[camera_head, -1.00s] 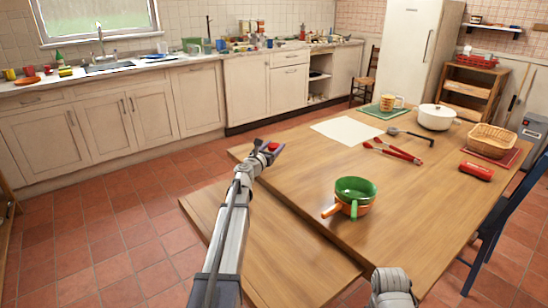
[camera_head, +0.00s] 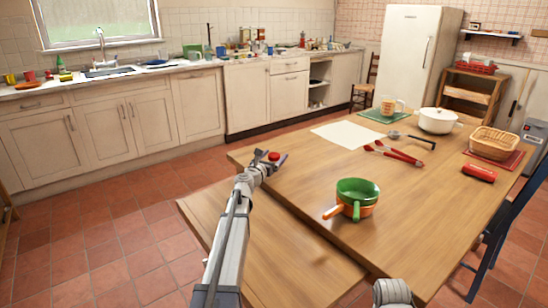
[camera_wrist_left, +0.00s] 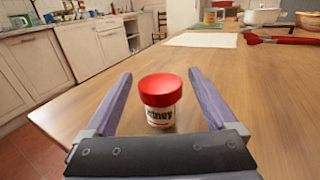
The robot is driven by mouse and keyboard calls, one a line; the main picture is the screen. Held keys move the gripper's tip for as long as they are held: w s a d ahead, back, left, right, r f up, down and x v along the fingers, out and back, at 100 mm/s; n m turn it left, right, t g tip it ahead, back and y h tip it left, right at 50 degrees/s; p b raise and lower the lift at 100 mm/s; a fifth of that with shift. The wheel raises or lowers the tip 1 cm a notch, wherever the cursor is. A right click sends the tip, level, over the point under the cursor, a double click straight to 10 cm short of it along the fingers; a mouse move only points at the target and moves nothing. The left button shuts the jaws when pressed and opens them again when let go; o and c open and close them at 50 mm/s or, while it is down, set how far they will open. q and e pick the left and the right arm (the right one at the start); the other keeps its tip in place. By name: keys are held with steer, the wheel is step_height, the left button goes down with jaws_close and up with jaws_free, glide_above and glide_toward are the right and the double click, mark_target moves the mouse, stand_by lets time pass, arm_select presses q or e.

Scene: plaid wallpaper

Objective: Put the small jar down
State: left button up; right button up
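The small jar (camera_wrist_left: 160,98) has a red lid and a white label with dark lettering. In the left wrist view it stands upright, its base seemingly on the wooden table (camera_wrist_left: 205,75). My left gripper (camera_wrist_left: 160,85) is open around it, with a gap between the jar and each finger. In the head view the red lid (camera_head: 274,156) shows between the fingers of my left gripper (camera_head: 271,158), at the table's far left corner; the jar's body is mostly hidden there. Only a part of my right arm shows at the bottom edge; its gripper is out of view.
A white sheet (camera_head: 347,133) lies beyond the jar. Red tongs (camera_head: 395,153), a ladle (camera_head: 410,138), stacked green and orange pans (camera_head: 357,193), a white pot (camera_head: 437,120) and a basket (camera_head: 493,143) are farther right. The table's left edge is close to the jar.

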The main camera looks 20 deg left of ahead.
arm_select(q)
steer(key=shift+r, duration=0.1)
steer(key=shift+r, duration=0.15)
steer(key=s, duration=1.2)
stand_by(1.0)
